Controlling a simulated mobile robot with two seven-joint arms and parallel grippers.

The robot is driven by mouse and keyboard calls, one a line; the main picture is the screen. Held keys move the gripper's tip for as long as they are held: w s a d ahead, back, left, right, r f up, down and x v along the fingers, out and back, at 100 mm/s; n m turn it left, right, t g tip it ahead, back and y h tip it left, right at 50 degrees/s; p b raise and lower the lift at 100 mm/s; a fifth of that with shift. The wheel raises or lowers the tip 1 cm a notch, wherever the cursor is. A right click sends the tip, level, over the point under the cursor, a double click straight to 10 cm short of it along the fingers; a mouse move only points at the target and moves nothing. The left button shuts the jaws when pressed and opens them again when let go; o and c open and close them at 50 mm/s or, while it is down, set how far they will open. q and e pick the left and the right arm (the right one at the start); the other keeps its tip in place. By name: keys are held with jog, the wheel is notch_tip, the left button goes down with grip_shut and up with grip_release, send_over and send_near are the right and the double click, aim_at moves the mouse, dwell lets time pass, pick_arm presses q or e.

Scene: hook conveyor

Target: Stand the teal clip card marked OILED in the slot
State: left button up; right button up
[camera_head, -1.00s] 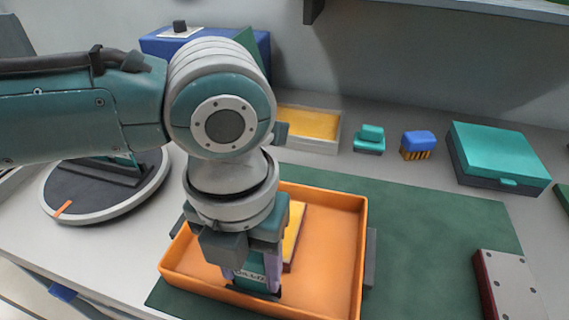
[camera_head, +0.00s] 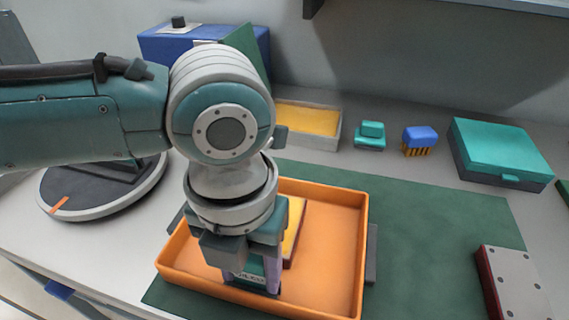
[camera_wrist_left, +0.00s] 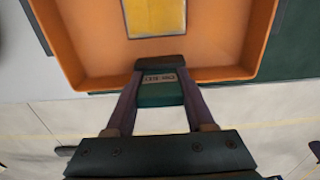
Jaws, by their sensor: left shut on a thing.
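The teal clip card (camera_head: 256,268) marked OILED is between the fingers of my left gripper (camera_head: 250,274), which is shut on it. The card is upright, low inside the front part of the orange tray (camera_head: 335,245). In the left wrist view, the card (camera_wrist_left: 160,98) shows between the two fingers of the gripper (camera_wrist_left: 160,95), with a pale label and a dark end. I cannot tell whether its lower end touches the tray floor. I cannot make out the slot for certain. A round turntable (camera_head: 60,190) at the left bears a dark bar-like block, partly behind my arm. My right gripper is out of view.
A yellow and dark red block (camera_head: 294,225) lies in the tray beside the gripper. Behind are a yellow-filled bin (camera_head: 330,143), a teal block (camera_head: 370,142), a blue brush (camera_head: 418,142) and a teal-lidded box (camera_head: 500,150). The green mat (camera_head: 430,240) is mostly clear right of the tray.

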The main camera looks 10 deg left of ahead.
pick_arm(q)
jog(key=o, duration=1.4)
